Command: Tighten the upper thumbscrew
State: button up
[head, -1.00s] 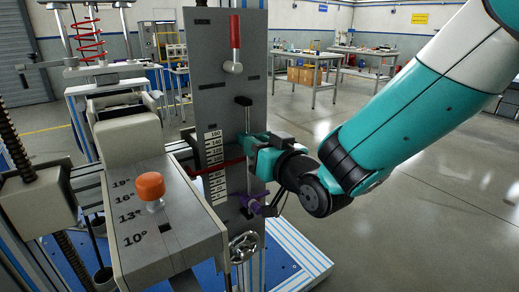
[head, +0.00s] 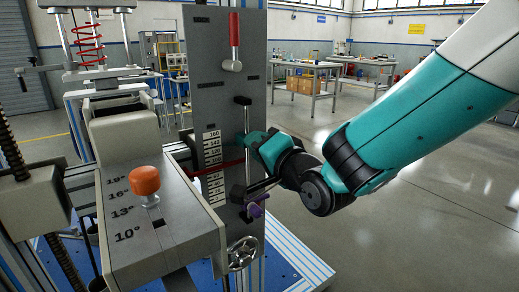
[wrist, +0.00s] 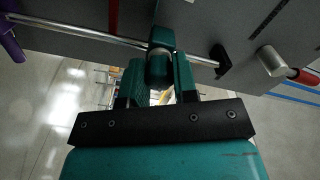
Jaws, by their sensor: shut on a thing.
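The upper thumbscrew (wrist: 158,66) is teal and sits on a teal collar (wrist: 162,38) around the silver vertical rod (head: 248,150). My gripper (wrist: 160,78) is shut on the thumbscrew, with one teal finger on each side of it in the wrist view. In the head view my gripper (head: 264,150) reaches the rod from the right. There the thumbscrew is mostly hidden by the gripper. A purple lower thumbscrew (head: 257,207) sits farther down the rod, apart from the gripper; purple also shows at the wrist view's left edge (wrist: 10,38).
The grey upright plate (head: 205,85) with a number scale (head: 213,170) stands behind the rod. A red-handled lever (head: 234,40) is above, and a handwheel (head: 243,253) is below. An orange knob (head: 146,180) tops the beige box at left. Floor at right is open.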

jog(key=m, duration=0.4)
jog(key=shift+d+m+b, duration=0.1)
jog(key=shift+m+b, duration=0.2)
jog(key=shift+b, duration=0.05)
jog(key=shift+w+m, duration=0.1)
jog(key=shift+m, duration=2.1)
jog(key=o, duration=0.9)
jog(key=shift+o, duration=0.2)
jog(key=shift+b, duration=0.3)
